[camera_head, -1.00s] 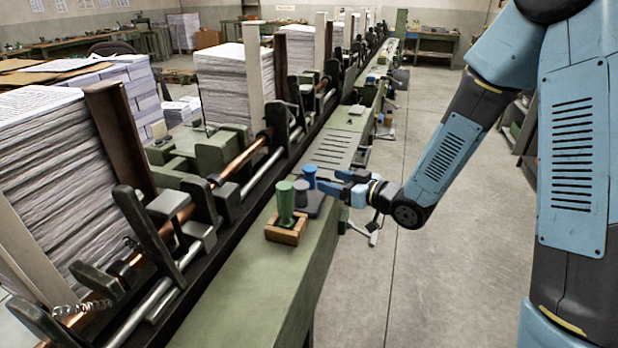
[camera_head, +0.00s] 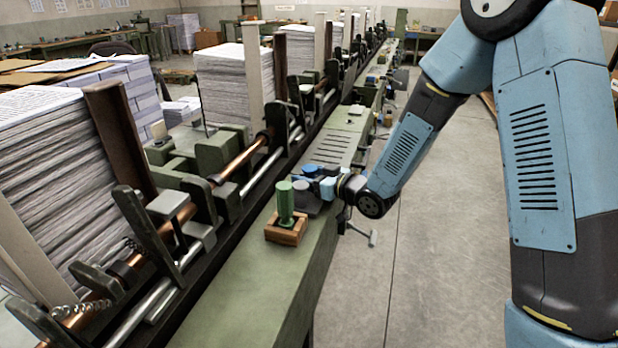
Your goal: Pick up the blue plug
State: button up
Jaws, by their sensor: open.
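The blue plug (camera_head: 310,170) shows as a small blue top at the far end of a short row of plugs on the green bench. The green plug (camera_head: 285,202) stands upright in a wooden block (camera_head: 286,234) at the near end. A grey plug (camera_head: 301,190) stands between them, partly covered by my gripper. My gripper (camera_head: 306,184) reaches in from the right at the height of the plugs, its jaws open. Its fingers overlap the blue plug in this view. I cannot tell whether they touch it or are around it. The lower part of the blue plug is hidden.
The green bench (camera_head: 250,305) is clear in front of the wooden block. A machine with rods and tall paper stacks (camera_head: 48,170) runs along the left. A slatted plate (camera_head: 330,150) lies beyond the plugs. Open floor (camera_head: 440,260) lies to the right.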

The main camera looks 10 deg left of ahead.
jog(key=c, duration=1.1)
